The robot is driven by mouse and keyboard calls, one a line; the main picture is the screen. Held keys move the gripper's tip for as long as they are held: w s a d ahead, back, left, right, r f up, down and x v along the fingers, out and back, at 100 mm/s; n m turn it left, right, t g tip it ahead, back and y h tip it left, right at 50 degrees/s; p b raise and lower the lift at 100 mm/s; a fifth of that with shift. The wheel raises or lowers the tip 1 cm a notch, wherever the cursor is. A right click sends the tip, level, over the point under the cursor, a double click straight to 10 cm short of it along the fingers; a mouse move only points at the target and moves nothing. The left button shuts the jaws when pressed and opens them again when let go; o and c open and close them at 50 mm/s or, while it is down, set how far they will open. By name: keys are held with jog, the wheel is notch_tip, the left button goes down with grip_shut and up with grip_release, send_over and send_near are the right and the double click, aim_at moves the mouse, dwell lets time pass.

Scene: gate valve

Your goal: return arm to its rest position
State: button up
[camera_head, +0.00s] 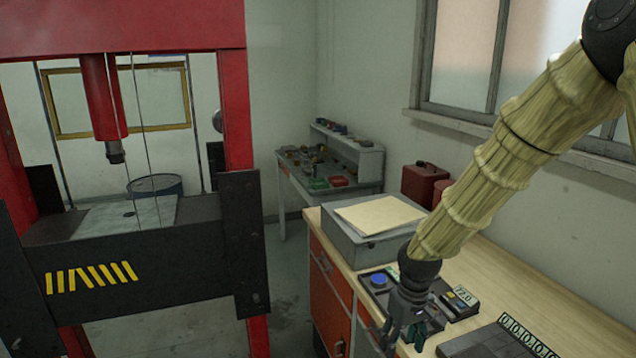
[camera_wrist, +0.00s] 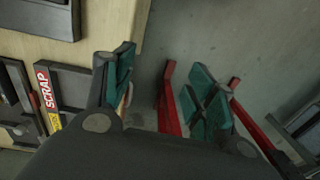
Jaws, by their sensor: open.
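My arm, in a pale wrinkled cover, reaches down from the upper right of the head view. My gripper (camera_head: 405,332) hangs at its end over the front edge of the wooden workbench (camera_head: 500,285). In the wrist view my gripper (camera_wrist: 162,68) has its teal-padded fingers spread apart. Bench edge and floor show between and beyond them, and nothing is held. No gate valve can be made out in either view.
A tray marked SCRAP (camera_wrist: 72,82) lies left of the fingers. A red-and-black press (camera_head: 150,262) stands left. Red bars (camera_wrist: 170,110) show below the gripper.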

jog(key=s+a+f+m+y+b, duration=0.1)
jog(key=s+f, duration=0.4)
jog(key=f, duration=0.3)
jog(key=s+f, duration=0.4)
jog(key=f, duration=0.5)
jog(key=s+d+f+m+b, duration=0.1)
jog(key=s+d+f, duration=0.1)
jog(key=s+f, duration=0.7)
jog(key=s+d+f+m+h+b, duration=0.1)
jog(key=s+d+f+m, duration=0.1)
jog(key=s+f, duration=0.7)
jog(key=s, duration=0.7)
jog(key=shift+s+d+f+b, duration=0.25)
jog(key=shift+s+d+b, duration=0.05)
jog(key=shift+s, duration=0.1)
